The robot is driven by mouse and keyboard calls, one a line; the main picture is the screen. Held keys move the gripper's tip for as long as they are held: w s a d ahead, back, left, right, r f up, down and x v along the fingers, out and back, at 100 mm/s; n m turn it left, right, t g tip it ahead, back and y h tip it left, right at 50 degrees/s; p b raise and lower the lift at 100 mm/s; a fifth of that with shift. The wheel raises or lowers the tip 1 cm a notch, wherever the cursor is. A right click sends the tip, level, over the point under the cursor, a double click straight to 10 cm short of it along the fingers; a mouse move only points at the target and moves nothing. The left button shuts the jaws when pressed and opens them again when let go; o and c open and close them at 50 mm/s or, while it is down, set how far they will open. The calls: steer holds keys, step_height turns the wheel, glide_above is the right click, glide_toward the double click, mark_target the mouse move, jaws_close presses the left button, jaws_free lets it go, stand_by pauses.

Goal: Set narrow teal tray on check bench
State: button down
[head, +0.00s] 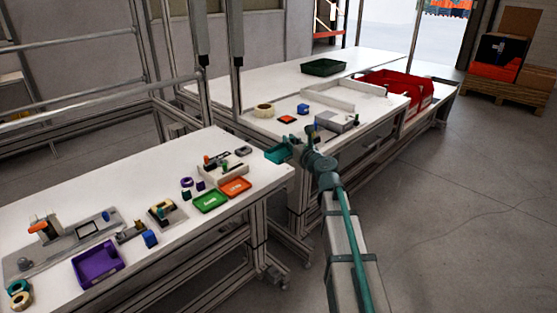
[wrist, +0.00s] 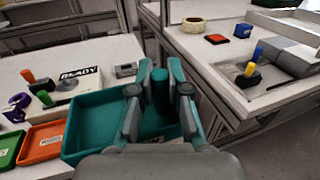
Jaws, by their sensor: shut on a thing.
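My gripper (wrist: 160,88) is shut on the narrow teal tray (wrist: 100,112), with its fingers at the tray's right end and an upright teal part between them. In the head view the tray (head: 277,154) hangs level at the end of my arm, near the right end of the left bench (head: 130,178) and beside the gap before the right bench (head: 262,78). The tray's floor looks empty. My gripper's fingertips are small and partly hidden in the head view. I cannot tell which bench is the check bench.
Green (head: 210,201) and orange (head: 235,187) trays lie at the left bench's front edge, close to the held tray. A purple tray (head: 98,262) and several tools lie further left. On the right bench are a tape roll (head: 264,110), a grey block and red bins (head: 398,88).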

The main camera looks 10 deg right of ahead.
steer(key=w+f, duration=0.2)
steer(key=w+a+f+b, duration=0.1)
steer(key=w+f, duration=0.1)
steer(key=w+a+f, duration=0.1)
steer(key=w+f, duration=0.1)
steer(key=shift+a+f+b, duration=0.15)
steer(key=shift+a+b, duration=0.05)
steer(key=shift+b, duration=0.2)
steer(key=shift+w+a+f+b, duration=0.1)
steer(key=shift+f+b, duration=0.4)
steer(key=shift+f, duration=1.25)
steer(key=shift+f, duration=0.1)
steer(key=c, duration=1.1)
jaws_free()
steer(key=shift+c, duration=0.2)
